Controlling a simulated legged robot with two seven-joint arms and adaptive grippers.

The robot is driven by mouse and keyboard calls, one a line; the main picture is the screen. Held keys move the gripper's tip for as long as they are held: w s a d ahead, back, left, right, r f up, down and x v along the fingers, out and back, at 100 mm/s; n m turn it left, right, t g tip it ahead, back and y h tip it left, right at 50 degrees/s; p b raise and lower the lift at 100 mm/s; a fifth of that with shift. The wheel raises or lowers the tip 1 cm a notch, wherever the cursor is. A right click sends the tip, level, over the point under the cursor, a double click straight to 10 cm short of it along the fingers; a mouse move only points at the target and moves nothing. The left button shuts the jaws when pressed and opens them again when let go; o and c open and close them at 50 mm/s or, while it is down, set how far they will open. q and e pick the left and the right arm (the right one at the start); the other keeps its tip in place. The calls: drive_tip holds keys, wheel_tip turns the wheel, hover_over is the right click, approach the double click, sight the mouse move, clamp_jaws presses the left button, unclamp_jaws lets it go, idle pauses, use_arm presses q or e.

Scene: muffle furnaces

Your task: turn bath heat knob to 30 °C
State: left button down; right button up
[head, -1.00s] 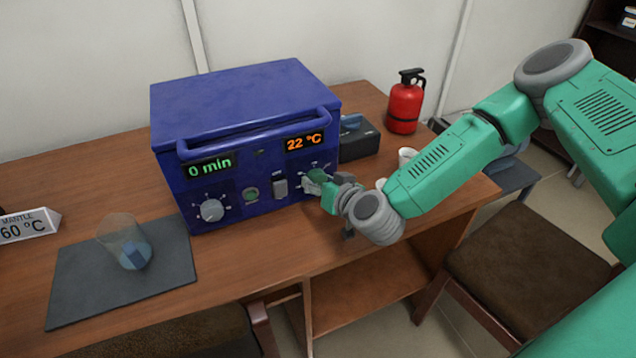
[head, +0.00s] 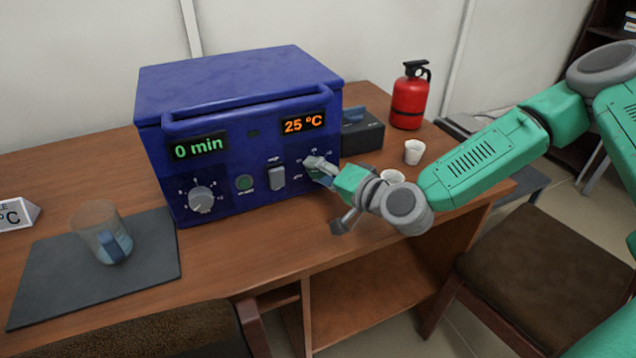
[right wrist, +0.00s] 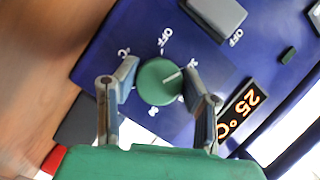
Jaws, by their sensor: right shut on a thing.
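The blue bath (head: 235,130) stands on the wooden table, and its orange display (head: 303,123) reads 25 °C. It also shows in the right wrist view (right wrist: 238,110). The green heat knob (right wrist: 158,82), with a pale pointer line, sits on the front panel below that display. My right gripper (right wrist: 155,85) has its two fingers on either side of the knob and is shut on it. In the head view my right gripper (head: 322,170) largely hides the knob. My left gripper is not in view.
A grey timer knob (head: 201,199), a green button (head: 244,183) and a grey switch (head: 277,177) share the panel. A beaker (head: 100,230) stands on a dark mat (head: 40,285). White cups (head: 414,151) and a red extinguisher (head: 408,100) stand to the right.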

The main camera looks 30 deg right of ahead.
drive_tip(key=shift+d+f+m+b, duration=0.15)
drive_tip(key=shift+f+m+b, duration=0.1)
drive_tip(key=shift+m+b, duration=0.5)
drive_tip(key=o, duration=1.1)
drive_tip(key=shift+y, duration=0.3)
drive_tip(key=shift+o, duration=0.2)
drive_tip(key=shift+d+r, duration=0.1)
drive_tip(key=v, duration=1.1)
drive_tip(key=shift+f, duration=0.25)
drive_tip(key=shift+s+d, duration=0.15)
drive_tip(key=shift+s, duration=0.35)
